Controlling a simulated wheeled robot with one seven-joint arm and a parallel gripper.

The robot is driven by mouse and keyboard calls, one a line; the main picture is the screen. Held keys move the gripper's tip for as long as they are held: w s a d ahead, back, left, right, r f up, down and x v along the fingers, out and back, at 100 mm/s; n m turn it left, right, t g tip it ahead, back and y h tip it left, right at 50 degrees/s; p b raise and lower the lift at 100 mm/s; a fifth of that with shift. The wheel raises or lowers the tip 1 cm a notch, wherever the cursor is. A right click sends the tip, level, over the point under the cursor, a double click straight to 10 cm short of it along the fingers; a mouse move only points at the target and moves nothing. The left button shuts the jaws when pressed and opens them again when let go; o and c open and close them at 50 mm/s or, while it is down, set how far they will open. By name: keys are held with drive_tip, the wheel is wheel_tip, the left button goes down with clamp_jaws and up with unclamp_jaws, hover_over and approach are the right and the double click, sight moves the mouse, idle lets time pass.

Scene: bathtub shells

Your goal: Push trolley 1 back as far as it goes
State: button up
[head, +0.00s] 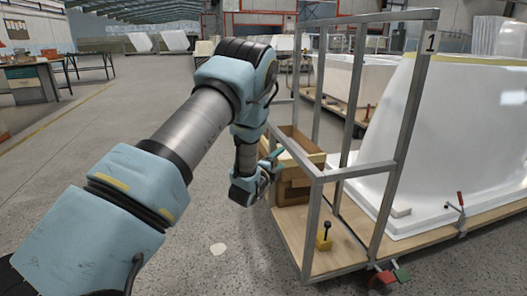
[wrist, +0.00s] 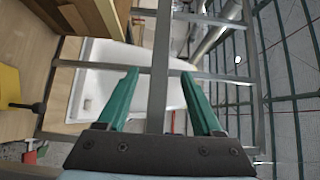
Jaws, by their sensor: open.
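Trolley 1 (head: 409,110) is a grey metal frame on a wooden deck with a "1" plate (head: 430,43) at its top corner. It carries a white bathtub shell (head: 450,130), which also shows in the wrist view (wrist: 95,85). My gripper (head: 273,163) is at the left side of the frame, near its lower rail. In the wrist view my gripper (wrist: 160,74) has its green fingers spread apart. A metal bar (wrist: 158,95) of the frame lines up between the fingers. I cannot tell whether it touches them.
A wooden box (head: 297,185) and a yellow block with a black knob (head: 323,240) sit on the deck. Another trolley with a white shell (head: 365,75) stands behind.

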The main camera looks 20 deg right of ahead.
sight(289, 151)
drive_tip(key=x, duration=1.1)
drive_tip(key=shift+w+a+r, duration=0.1)
clamp_jaws()
idle(0.3)
idle(0.8)
